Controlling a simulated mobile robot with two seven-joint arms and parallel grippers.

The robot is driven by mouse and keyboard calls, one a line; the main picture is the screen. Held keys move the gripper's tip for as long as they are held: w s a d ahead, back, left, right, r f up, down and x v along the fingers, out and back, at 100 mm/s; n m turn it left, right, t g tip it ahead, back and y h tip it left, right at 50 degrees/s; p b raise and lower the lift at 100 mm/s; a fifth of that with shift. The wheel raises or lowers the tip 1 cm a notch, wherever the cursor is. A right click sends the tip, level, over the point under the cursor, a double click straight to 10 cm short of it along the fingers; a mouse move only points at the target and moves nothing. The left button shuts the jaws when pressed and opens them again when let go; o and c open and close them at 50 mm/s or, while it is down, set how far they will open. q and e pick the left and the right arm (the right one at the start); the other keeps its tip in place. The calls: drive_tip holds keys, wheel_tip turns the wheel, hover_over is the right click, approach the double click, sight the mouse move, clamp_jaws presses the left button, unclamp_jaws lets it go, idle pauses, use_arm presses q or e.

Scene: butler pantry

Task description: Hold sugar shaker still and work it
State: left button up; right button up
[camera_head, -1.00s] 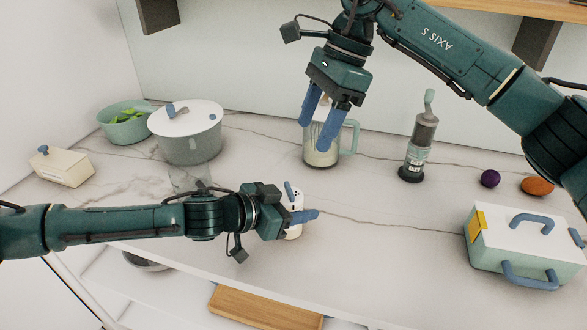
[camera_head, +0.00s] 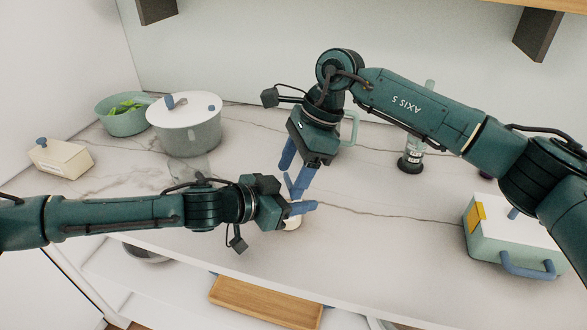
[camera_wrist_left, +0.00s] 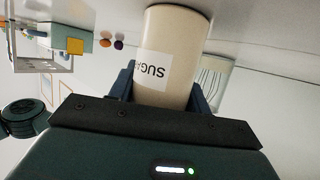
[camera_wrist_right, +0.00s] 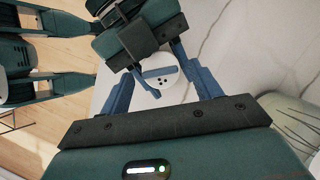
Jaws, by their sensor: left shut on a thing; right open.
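The left wrist view shows the body (camera_wrist_left: 175,45) between the fingers, with a "SUGA" label partly visible. The right wrist view shows the white top (camera_wrist_right: 165,98) with dark holes and a blue lever (camera_wrist_right: 158,72). My right gripper (camera_head: 293,172) is open and points down over the shaker, its fingers either side of the top. I cannot tell whether they touch it.
A lidded pot (camera_head: 190,138), green bowl (camera_head: 122,123), cream box (camera_head: 63,158) and clear glass (camera_head: 190,168) stand left. A mug (camera_head: 351,128) is partly hidden behind my right gripper. A dark-based bottle (camera_head: 411,158) and teal box (camera_head: 512,243) stand right. The counter's front edge is close.

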drive_tip(key=c, duration=1)
drive_tip(key=n, duration=0.2)
drive_tip(key=n+g, duration=0.1)
drive_tip(key=n, duration=0.1)
drive_tip(key=shift+w+n+g+h, duration=0.2)
drive_tip(key=shift+n+g+h, duration=0.1)
drive_tip(key=shift+n, duration=0.1)
drive_tip(key=o, duration=1)
drive_tip(key=shift+a, duration=0.1)
drive_tip(key=v, duration=1.2)
